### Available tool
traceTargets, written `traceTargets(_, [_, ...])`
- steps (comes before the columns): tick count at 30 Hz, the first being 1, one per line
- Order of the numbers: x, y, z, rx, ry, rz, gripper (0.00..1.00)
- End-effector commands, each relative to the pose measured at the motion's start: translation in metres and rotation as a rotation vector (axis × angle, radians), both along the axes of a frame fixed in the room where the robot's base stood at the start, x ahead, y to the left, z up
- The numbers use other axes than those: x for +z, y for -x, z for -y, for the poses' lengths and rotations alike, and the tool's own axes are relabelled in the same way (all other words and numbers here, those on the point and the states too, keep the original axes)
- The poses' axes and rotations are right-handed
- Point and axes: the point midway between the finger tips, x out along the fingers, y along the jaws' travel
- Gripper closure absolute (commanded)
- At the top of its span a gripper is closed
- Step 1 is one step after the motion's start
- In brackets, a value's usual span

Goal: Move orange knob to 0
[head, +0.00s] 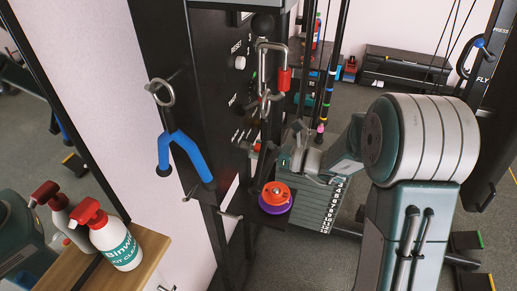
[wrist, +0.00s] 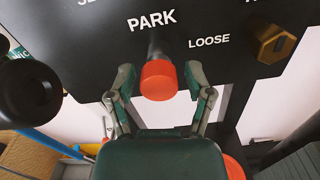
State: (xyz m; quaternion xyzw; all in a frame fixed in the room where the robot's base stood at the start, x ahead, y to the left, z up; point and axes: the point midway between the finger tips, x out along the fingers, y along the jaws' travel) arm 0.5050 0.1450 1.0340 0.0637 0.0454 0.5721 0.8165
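The orange-red knob (wrist: 160,81) shows in the wrist view on a dark shaft, just below the white word PARK on a black panel (wrist: 95,45). My gripper (wrist: 160,90) is open, one finger on each side of the knob, with a visible gap on both sides. In the head view my gripper (head: 300,148) is at the black upright, beside its labels. A small red bit by those labels may be the knob, but my gripper largely hides that area. I cannot make out a 0 mark in either view.
A brass-coloured knob (wrist: 272,43) sits by LOOSE, right of my gripper. White spray bottles (head: 113,243) stand on a wooden shelf (head: 145,245).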

Motion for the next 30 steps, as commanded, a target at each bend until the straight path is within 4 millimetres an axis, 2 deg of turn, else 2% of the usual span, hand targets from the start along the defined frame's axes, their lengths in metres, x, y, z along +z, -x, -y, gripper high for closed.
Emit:
traceTargets(1, [0.0, 0.0, 0.0, 0.0, 0.0, 0.0, 0.72])
traceTargets(3, [0.0, 0.0, 0.0, 0.0, 0.0, 0.0, 1.0])
traceTargets(10, [0.0, 0.0, 0.003, -0.003, 0.001, 0.0, 1.0])
traceTargets(17, [0.0, 0.008, 0.025, -0.005, 0.001, 0.0, 1.0])
traceTargets(24, [0.0, 0.008, 0.026, -0.004, 0.0, -0.001, 1.0])
traceTargets(25, [0.0, 0.008, 0.026, -0.004, 0.0, -0.001, 0.51])
traceTargets(27, [0.0, 0.008, 0.026, -0.004, 0.0, -0.001, 0.23])
traceTargets(30, [0.0, 0.008, 0.026, -0.003, 0.0, -0.001, 0.23])
